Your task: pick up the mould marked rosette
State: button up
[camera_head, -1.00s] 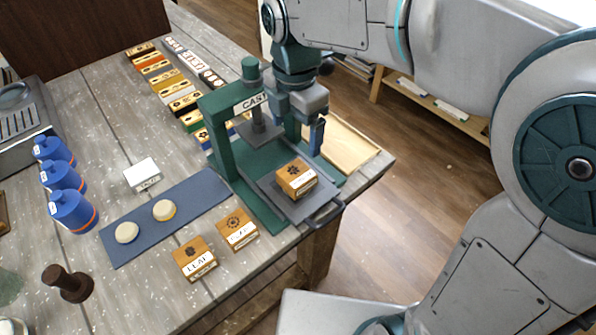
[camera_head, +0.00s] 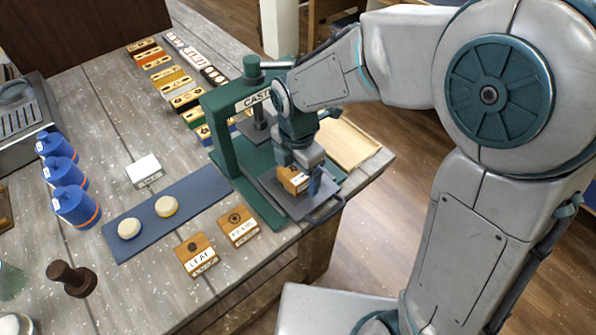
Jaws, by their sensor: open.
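A wooden mould block (camera_head: 291,180) sits on the dark plate (camera_head: 278,196) of the green casting press. My gripper (camera_head: 302,183) is open and pointing down at this block, hiding much of it. One blue finger shows at its right side; I cannot tell whether it touches. The block's label is too small and covered to read. A second wooden mould (camera_head: 238,226) with a round flower-like mark lies left of the press; its label is not clearly legible. A third mould, labelled LEAF (camera_head: 197,254), lies beside it.
The green press (camera_head: 228,145) frame, marked CAST, stands close behind my gripper. A blue mat (camera_head: 190,194) holds two pale round pieces. Blue canisters (camera_head: 76,206) and a dark wooden stamp (camera_head: 72,279) stand at the left. A pale wooden tray (camera_head: 350,145) lies right of the press.

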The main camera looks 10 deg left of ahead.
jog(key=c, duration=1.1)
